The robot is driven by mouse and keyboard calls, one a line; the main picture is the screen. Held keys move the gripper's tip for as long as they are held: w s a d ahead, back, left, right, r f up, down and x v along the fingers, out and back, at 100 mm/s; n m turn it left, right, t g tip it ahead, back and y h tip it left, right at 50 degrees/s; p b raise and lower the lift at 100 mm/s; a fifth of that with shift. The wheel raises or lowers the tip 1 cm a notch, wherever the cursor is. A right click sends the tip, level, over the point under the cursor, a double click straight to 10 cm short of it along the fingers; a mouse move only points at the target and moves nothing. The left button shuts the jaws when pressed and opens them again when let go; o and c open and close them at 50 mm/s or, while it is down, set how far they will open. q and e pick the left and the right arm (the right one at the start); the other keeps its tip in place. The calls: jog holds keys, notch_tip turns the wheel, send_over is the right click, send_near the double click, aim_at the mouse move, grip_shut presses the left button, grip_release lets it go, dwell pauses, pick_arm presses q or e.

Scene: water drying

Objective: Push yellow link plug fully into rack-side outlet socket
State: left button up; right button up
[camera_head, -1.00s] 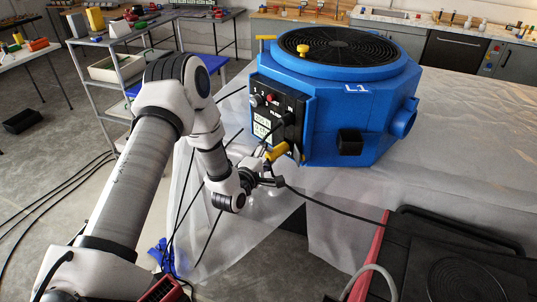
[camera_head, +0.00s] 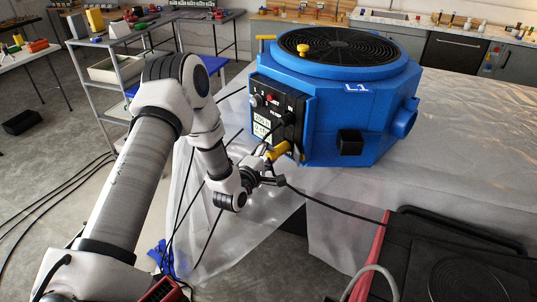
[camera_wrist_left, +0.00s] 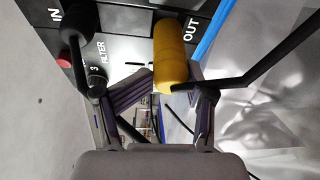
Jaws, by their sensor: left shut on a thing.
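The yellow link plug (camera_head: 277,151) is at the lower front corner of the blue machine's black panel (camera_head: 268,120). In the left wrist view the plug (camera_wrist_left: 170,55) points at the panel (camera_wrist_left: 130,50) beside the "OUT" label. The outlet socket is hidden behind the plug, so I cannot tell how deep it sits. My left gripper (camera_head: 268,170) is shut on the rear of the plug; its fingers (camera_wrist_left: 160,88) also show in the left wrist view. A black cable runs from the plug's rear to the right. My right gripper is not in view.
A black plug with a cable (camera_wrist_left: 80,20) sits by the "IN" label, close to my left finger. The blue machine (camera_head: 350,110) stands on a sheet-covered table (camera_head: 460,130). A red-edged black case (camera_head: 450,255) is at lower right.

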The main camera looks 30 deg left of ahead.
aim_at(284, 142)
pick_arm(q)
jog(key=shift+w+d+b, duration=0.25)
jog(key=shift+w+b, duration=0.55)
jog(key=shift+w, duration=0.4)
jog(key=shift+w+d+b, duration=0.25)
jog(key=shift+w+b, duration=0.5)
jog(key=shift+w, duration=0.45)
jog(key=o, duration=1.4)
jog(key=shift+s, duration=0.15)
jog(key=s, duration=0.4)
jog(key=s+d, duration=0.1)
jog(key=s, duration=0.6)
jog(key=shift+s+d+r, duration=0.15)
jog(key=shift+s+r, duration=0.15)
jog(key=shift+r, duration=0.1)
